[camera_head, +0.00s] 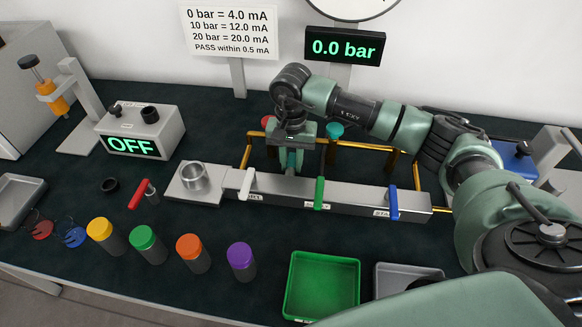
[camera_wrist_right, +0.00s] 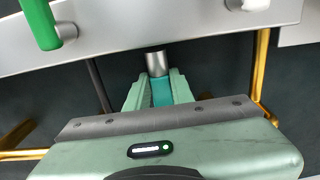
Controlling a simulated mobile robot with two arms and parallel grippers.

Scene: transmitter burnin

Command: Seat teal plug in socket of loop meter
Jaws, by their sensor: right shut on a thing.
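The teal plug (camera_wrist_right: 160,92), a teal body with a silver end, is between the fingers of my right gripper (camera_wrist_right: 158,95) in the right wrist view. The gripper is shut on it, and the silver end points to the manifold's edge. In the head view my right gripper (camera_head: 291,160) points down just behind the grey manifold, and the plug is mostly hidden. A grey box reading OFF (camera_head: 140,131), apparently the loop meter, stands to the left, apart from the gripper. Two dark round parts are on its top; I cannot tell which is the socket. My left gripper is not in view.
The manifold (camera_head: 345,197) has white, green and blue levers. Gold pipes (camera_head: 380,145) and a teal-topped piece (camera_head: 334,130) are behind it. Several coloured-cap cylinders (camera_head: 146,244) and a green tray (camera_head: 321,285) are in front. A red-handled part (camera_head: 141,194) lies left of the manifold.

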